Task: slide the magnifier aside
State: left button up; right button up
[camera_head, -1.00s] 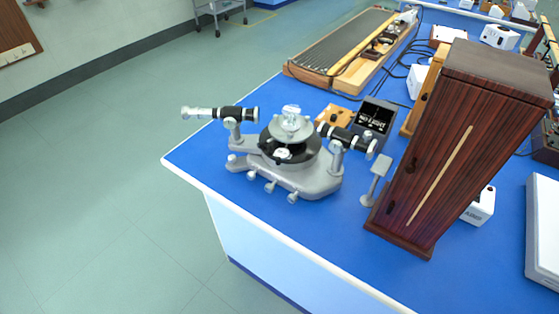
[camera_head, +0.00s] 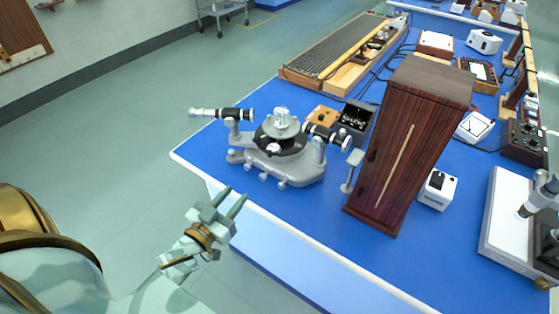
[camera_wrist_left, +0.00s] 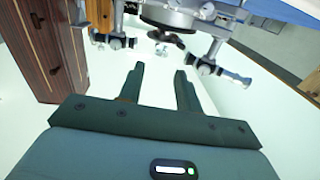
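A small grey stand with a flat square head (camera_head: 354,158) stands on the blue bench between the spectrometer and the tall wooden cabinet. It may be the magnifier; I cannot tell for sure. The spectrometer (camera_head: 285,165), with its black and silver tubes, stands to its left and also shows at the top of the left wrist view (camera_wrist_left: 168,17). My left gripper (camera_head: 236,194) is in front of the bench's near edge, short of the spectrometer. Its two fingers are apart with nothing between them, also in the left wrist view (camera_wrist_left: 159,68). My right gripper is not in view.
The tall dark wooden cabinet (camera_head: 415,130) stands right of the small stand. A white box (camera_head: 437,189) and a white-topped case (camera_head: 510,215) lie farther right. A long ribbed instrument (camera_head: 335,50) lies behind. The bench's front strip is clear.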

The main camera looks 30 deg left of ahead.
pick_arm(q)
send_near(269, 155)
jog(key=w+b, duration=0.2)
jog(key=w, duration=0.6)
jog(key=shift+w, duration=0.15)
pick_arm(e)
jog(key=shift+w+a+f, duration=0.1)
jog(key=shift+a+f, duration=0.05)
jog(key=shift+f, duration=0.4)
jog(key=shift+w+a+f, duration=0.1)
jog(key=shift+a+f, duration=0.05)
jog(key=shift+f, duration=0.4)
pick_arm(q)
grip_shut()
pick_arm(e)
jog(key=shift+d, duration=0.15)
